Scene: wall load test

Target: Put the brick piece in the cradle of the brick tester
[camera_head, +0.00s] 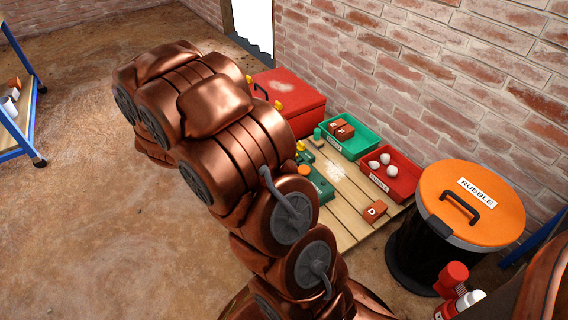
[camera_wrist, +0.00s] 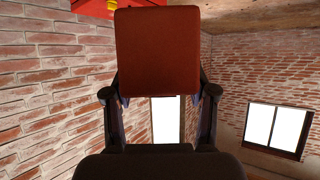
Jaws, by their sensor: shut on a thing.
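My gripper (camera_wrist: 160,94) is shut on a red-brown brick piece (camera_wrist: 158,48), with one finger at each side of it in the wrist view. The brick fills the upper middle of that view and shows a flat, plain face. In the head view my copper arm hides the gripper and the held brick. A green device (camera_head: 320,186) with orange and green knobs, which looks like the brick tester, sits on the wooden pallet, partly hidden behind my arm. I cannot make out its cradle.
The pallet (camera_head: 345,222) also bears a loose marked brick (camera_head: 374,210), a green tray (camera_head: 357,150) of bricks and a red tray (camera_head: 404,188) of white lumps. A red box (camera_head: 290,100) stands behind. A rubble bin (camera_head: 472,205) is at right. Brick wall (camera_head: 430,70) behind.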

